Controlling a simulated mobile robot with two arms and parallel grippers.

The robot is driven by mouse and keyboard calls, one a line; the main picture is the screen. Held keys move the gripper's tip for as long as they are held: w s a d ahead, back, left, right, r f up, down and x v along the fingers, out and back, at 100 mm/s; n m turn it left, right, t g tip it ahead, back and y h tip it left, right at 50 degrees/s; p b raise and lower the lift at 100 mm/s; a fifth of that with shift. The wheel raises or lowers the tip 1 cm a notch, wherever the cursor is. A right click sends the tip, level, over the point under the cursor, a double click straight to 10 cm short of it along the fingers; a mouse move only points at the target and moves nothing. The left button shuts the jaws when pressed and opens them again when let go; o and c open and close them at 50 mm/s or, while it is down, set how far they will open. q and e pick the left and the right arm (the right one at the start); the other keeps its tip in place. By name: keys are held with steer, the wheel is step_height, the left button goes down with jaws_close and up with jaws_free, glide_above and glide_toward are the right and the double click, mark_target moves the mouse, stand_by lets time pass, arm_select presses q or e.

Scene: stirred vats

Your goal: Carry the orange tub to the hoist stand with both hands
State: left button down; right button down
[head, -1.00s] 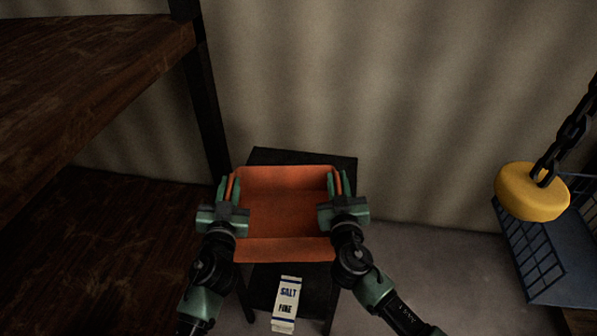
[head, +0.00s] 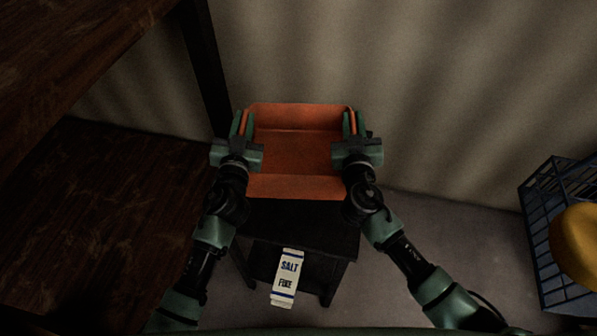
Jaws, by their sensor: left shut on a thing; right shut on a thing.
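The orange tub (head: 295,185) is in the middle of the head view, empty, over the back part of a small black stand. My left gripper (head: 241,130) is shut on the tub's left wall. My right gripper (head: 350,130) is shut on its right wall. The tub looks level and seems to be above the stand, but its underside is hidden. I cannot tell which piece of furniture is the hoist stand.
The black stand (head: 310,225) has a clear front top. A white salt carton (head: 288,278) shows at the stand's front, lower down. A blue wire basket (head: 545,225) is at the right. Dark wooden shelving (head: 75,90) fills the left. Grey floor (head: 450,225) lies between stand and basket.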

steer(key=shift+w+d, duration=0.1)
steer(key=shift+d, duration=0.05)
